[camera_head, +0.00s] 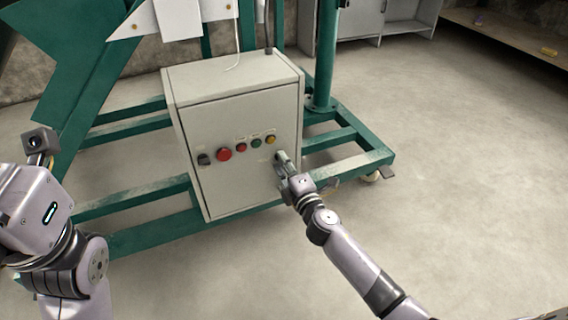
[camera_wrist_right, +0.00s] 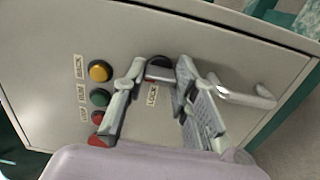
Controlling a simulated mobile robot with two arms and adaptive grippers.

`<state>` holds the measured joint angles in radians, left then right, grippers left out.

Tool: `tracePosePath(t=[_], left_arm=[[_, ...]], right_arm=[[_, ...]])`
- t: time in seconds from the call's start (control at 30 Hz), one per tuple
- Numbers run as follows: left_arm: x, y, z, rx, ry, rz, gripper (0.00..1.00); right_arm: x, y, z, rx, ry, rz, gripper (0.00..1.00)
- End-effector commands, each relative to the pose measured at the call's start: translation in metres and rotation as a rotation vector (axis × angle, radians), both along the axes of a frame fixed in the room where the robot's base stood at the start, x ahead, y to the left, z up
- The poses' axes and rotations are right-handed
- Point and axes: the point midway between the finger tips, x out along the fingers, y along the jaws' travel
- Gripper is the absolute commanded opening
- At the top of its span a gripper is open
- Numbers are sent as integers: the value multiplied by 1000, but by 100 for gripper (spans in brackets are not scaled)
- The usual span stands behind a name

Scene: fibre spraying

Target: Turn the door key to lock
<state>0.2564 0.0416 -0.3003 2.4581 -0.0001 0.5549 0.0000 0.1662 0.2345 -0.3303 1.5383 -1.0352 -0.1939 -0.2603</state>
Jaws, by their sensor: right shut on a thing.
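The door key (camera_wrist_right: 159,68) is a dark round piece at the lock on the grey cabinet door, just above a label that reads LOCK in the right wrist view. My right gripper (camera_wrist_right: 157,72) has its fingertips on either side of it and is shut on it. In the head view my right gripper (camera_head: 281,158) is at the right part of the cabinet door (camera_head: 237,180) and covers the key. How far the key is turned cannot be told. My left arm stands at the left of the head view, away from the cabinet; its fingers do not show.
A silver door handle (camera_wrist_right: 245,95) sits close beside my right fingers. A yellow button (camera_wrist_right: 100,71), a green button (camera_wrist_right: 100,98) and red buttons are on the same door. A green steel frame (camera_head: 345,160) surrounds the cabinet. The floor (camera_head: 470,190) at the right is clear.

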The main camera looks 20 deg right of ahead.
Motion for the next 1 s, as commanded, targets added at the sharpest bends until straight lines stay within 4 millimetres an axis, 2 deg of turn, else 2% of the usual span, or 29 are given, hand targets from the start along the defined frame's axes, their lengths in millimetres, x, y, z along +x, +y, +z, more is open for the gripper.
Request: tracePosePath(t=[0.53, 0.57, 0.83, 1.0], left_arm=[[2, 0, -2, 1, 10, 0, 0], [2, 0, -2, 1, 10, 0, 0], [2, 0, -1, 1, 7, 1, 0], [0, 0, 0, 1, 0, 0, 0]], right_arm=[[0, 2, -1, -22, -3, 4, 0], [0, 2, -1, -22, -3, 4, 28], [0, 1, 0, -21, -3, 2, 46], [0, 0, 0, -21, -3, 1, 47]])
